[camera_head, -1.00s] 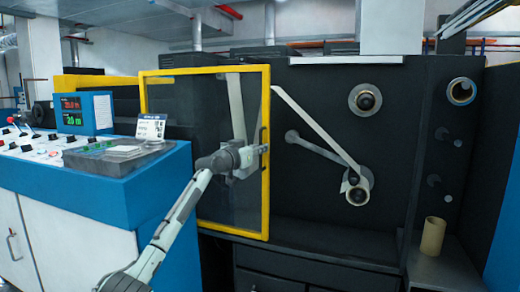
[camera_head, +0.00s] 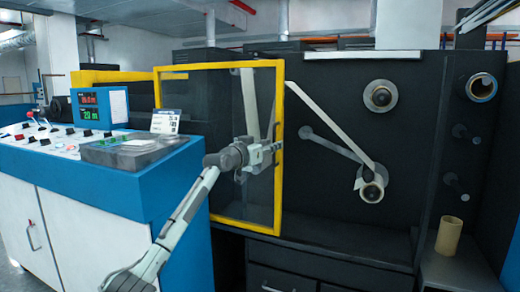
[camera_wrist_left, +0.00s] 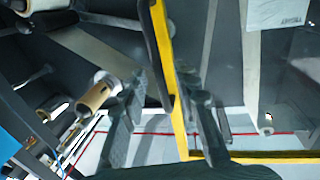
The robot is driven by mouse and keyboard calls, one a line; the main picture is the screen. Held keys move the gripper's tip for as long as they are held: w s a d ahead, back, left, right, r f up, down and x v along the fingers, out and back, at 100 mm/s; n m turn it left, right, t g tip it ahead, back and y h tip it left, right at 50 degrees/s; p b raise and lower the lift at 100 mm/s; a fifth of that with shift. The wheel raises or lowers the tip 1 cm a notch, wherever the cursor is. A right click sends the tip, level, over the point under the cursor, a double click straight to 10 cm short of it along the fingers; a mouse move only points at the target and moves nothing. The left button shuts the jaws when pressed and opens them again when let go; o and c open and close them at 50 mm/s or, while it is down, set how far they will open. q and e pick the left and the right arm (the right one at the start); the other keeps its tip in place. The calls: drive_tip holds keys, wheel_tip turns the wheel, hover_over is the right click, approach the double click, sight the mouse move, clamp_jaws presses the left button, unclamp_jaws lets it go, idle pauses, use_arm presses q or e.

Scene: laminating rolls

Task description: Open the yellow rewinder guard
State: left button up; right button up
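The yellow-framed guard (camera_head: 218,72) with its clear pane stands upright in front of the dark machine in the head view. A dark handle (camera_wrist_left: 158,55) runs along its right upright; the yellow upright (camera_wrist_left: 180,135) also shows in the wrist view. My left gripper (camera_head: 277,147) is at this handle. In the wrist view the two fingers of my left gripper (camera_wrist_left: 163,85) stand apart, one on each side of the handle. The fingers look open; contact with the handle is not clear. My right gripper is out of view.
A blue console (camera_head: 90,190) with buttons and a display (camera_head: 100,105) stands at the left, close to my left arm. Rolls (camera_head: 380,95) sit on the machine face right of the guard. A tan cardboard tube (camera_head: 449,235) stands on a ledge at the right.

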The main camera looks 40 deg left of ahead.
use_arm(q)
drive_tip(key=s, duration=0.9)
drive_tip(key=shift+s+d, duration=0.4)
drive_tip(key=shift+d, duration=0.05)
drive_tip(key=s+d+f+m+g, duration=0.1)
drive_tip(key=s+d+f+g, duration=0.25)
drive_tip(key=f, duration=0.85)
drive_tip(key=s+d+f+g, duration=0.25)
drive_tip(key=d+f, duration=0.25)
drive_tip(key=f, duration=0.7)
drive_tip(key=s+d+f+m+g, duration=0.1)
drive_tip(key=s+d+f+g, duration=0.3)
drive_tip(key=f, duration=0.8)
drive_tip(key=s+d+f+g, duration=0.2)
drive_tip(key=s+d+f, duration=0.5)
drive_tip(key=s, duration=0.5)
drive_tip(key=s+d+f+g, duration=0.3)
drive_tip(key=s+d+f, duration=0.4)
drive_tip(key=s+f, duration=0.4)
drive_tip(key=shift+s+f+m, duration=0.15)
drive_tip(key=shift+s+m, duration=0.15)
drive_tip(key=shift+s, duration=0.3)
